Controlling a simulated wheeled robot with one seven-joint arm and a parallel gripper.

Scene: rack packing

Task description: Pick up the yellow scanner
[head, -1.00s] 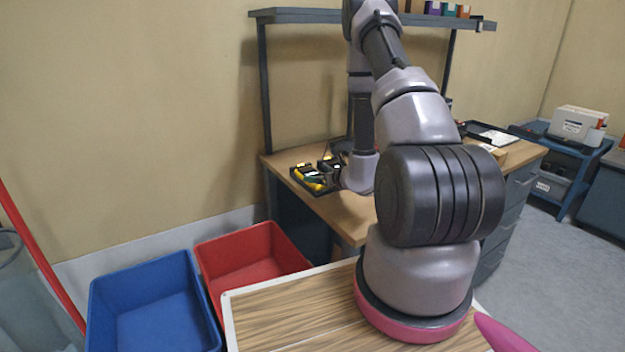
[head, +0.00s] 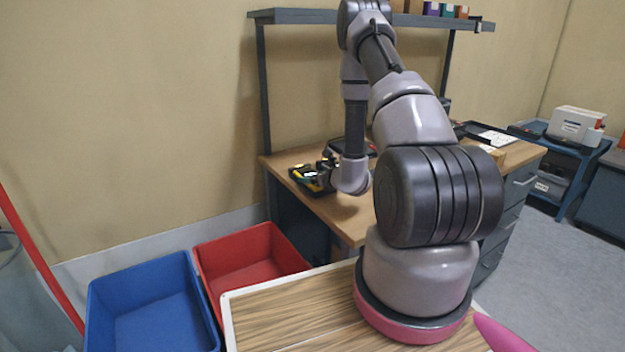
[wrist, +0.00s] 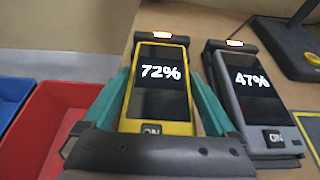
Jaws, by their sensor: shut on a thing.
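The yellow scanner (wrist: 162,126) is in the middle of the wrist view, with "72%" on its dark screen and "ON" on a label below. My gripper (wrist: 163,85) has its teal fingers along both sides of the scanner and is shut on it. In the head view my gripper (head: 325,171) is at the far left part of the desk, over the dark rack (head: 309,185), and a bit of yellow shows there. A grey scanner (wrist: 260,95) reading "47%" stands just right of the yellow one in the wrist view. Whether the yellow scanner still touches the rack is hidden.
A red bin (head: 245,262) and a blue bin (head: 150,310) stand left of the desk (head: 345,215). A shelf (head: 320,16) spans above the desk. A dark stand (wrist: 285,45) is behind the grey scanner. The desk's front left part is clear.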

